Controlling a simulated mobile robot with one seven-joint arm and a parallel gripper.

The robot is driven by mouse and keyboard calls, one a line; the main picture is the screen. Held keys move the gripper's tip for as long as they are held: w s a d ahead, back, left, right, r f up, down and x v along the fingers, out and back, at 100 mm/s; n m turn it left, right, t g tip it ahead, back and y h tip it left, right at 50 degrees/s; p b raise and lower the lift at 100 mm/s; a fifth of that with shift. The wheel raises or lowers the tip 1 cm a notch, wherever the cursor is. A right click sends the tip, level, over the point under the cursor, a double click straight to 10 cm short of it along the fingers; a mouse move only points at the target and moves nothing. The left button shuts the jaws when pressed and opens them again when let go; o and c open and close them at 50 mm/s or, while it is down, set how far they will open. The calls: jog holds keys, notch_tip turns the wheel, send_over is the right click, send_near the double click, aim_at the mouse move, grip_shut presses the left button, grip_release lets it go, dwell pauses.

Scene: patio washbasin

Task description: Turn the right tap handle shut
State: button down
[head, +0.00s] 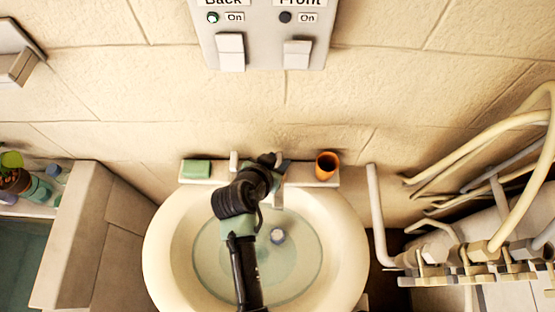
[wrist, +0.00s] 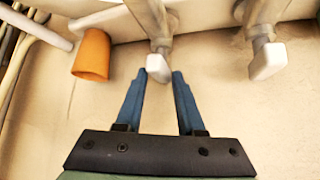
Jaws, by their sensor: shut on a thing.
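The right tap handle (wrist: 159,68), a white lever tip, sits between the two blue fingertips of my gripper (wrist: 159,77) in the wrist view. My gripper is shut on it. In the head view my gripper (head: 281,168) is at the back rim of the basin, and it and my arm largely hide this handle. The left tap handle (head: 234,158) stands free to the left in the head view; in the wrist view it shows to the right (wrist: 267,60).
An orange cup (head: 327,164) stands close to the right of my gripper on the basin ledge. A green soap-like block (head: 196,169) lies at the ledge's left end. The basin (head: 165,250) holds water and a small round object (head: 277,236). Pipes (head: 470,150) crowd the right.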

jog(key=shift+s+a+f, duration=0.2)
jog(key=shift+a+f, duration=0.05)
jog(key=c, duration=0.8)
grip_release()
jog(key=shift+o, duration=1)
jog(key=shift+w+r, duration=0.1)
jog(key=shift+s+r, duration=0.3)
jog(key=shift+r, duration=0.1)
jog(key=b+v, duration=0.1)
jog(key=v, duration=1.1)
jog(key=shift+b, duration=0.35)
jog(key=shift+a+f, duration=0.1)
jog(key=shift+s, duration=0.1)
